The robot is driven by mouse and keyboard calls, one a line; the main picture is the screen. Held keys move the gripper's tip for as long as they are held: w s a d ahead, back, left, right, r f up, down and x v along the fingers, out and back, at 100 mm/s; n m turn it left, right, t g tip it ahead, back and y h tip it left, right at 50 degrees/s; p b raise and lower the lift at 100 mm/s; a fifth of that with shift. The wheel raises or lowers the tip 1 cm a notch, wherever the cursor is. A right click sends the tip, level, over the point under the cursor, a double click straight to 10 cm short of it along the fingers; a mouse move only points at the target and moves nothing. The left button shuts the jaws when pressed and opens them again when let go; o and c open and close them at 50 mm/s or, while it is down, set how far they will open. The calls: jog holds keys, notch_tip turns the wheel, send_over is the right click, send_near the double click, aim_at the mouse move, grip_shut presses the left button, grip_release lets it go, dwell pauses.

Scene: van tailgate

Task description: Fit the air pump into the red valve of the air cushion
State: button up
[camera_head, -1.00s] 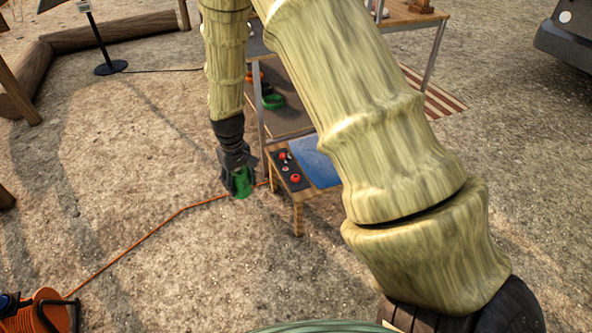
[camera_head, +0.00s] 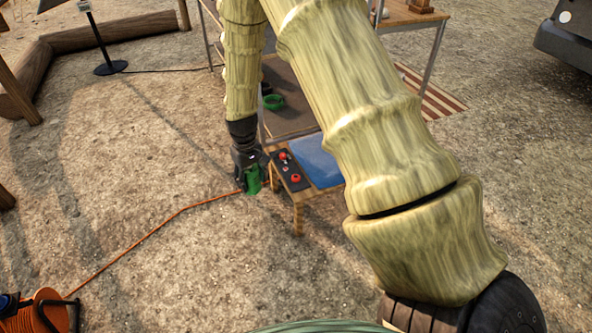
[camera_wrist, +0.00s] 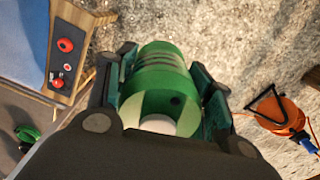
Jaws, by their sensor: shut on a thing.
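My gripper (camera_head: 249,174) is shut on the green air pump (camera_head: 253,185), left of the low wooden table and apart from its top. The wrist view shows the pump (camera_wrist: 160,75) between both fingers. A blue sheet-like thing, seemingly the air cushion (camera_head: 318,160), lies on the table; it also shows in the wrist view (camera_wrist: 20,40). Beside it a dark strip (camera_head: 289,168) carries red round parts, one at the back (camera_head: 283,156) and one at the front (camera_head: 296,178). I cannot tell which is the red valve. The pump's far end is hidden in the wrist view.
The low wooden table (camera_head: 299,208) stands before a shelf rack with a green ring (camera_head: 273,102). An orange cable (camera_head: 150,232) runs over the ground from a reel (camera_head: 45,312) to near the pump. The gravel at the left is mostly clear.

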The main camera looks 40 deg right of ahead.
jog(key=shift+w+d+f+b, duration=1.5)
jog(key=shift+d+f, duration=1.5)
jog(key=shift+d, duration=1.25)
jog(key=shift+w+d+f+b, duration=1.15)
jog(key=shift+w+d+f, duration=0.6)
jog(key=shift+d+f, duration=1.9)
jog(key=shift+w+d+f+b, duration=1.5)
jog(key=shift+d+f, duration=0.85)
jog(key=shift+d, duration=2.5)
jog(key=shift+w+d+f, duration=0.35)
jog(key=shift+w+d, duration=0.05)
jog(key=shift+d, duration=0.25)
jog(key=shift+f+b, duration=0.6)
jog(key=shift+f, duration=0.75)
